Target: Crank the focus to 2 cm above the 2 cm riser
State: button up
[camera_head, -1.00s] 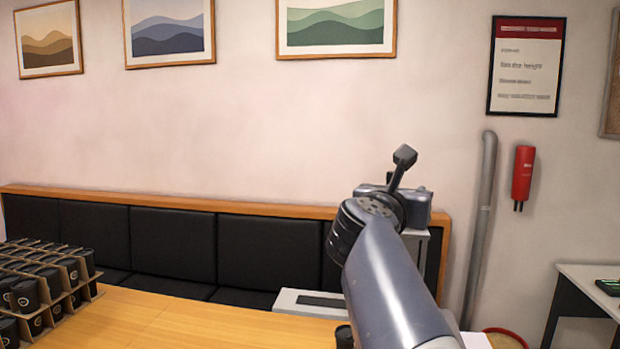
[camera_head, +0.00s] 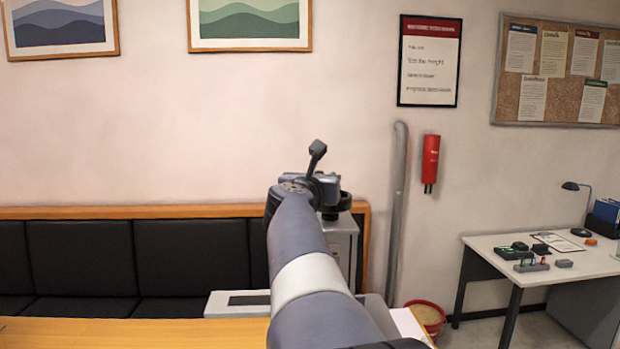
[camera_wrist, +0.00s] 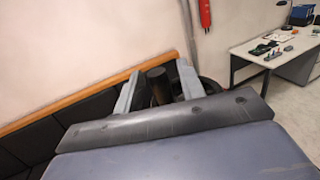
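My gripper (camera_wrist: 158,75) is at the end of my outstretched arm. In the wrist view its two grey fingers stand apart, with narrow gaps on either side of a dark upright cylinder (camera_wrist: 158,88), which looks like a crank knob. I cannot see contact. Part of a dark round wheel (camera_wrist: 211,86) shows just right of the fingers. In the head view a dark ring (camera_head: 345,204) shows beside the gripper, above a grey cabinet-like body (camera_head: 343,240). My arm hides the fingertips there. I cannot make out the riser, a focus scale or the laser head.
A wooden table top (camera_head: 130,333) lies in front, with a light grey box with a dark slot (camera_head: 238,304) at its far side. A black padded bench (camera_head: 80,265) lines the wall. A pipe (camera_head: 397,200), red bucket (camera_head: 425,316) and white desk (camera_head: 500,262) are to the right.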

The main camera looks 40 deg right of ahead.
grip_shut()
jog(key=shift+w, duration=0.1)
dwell(0.4)
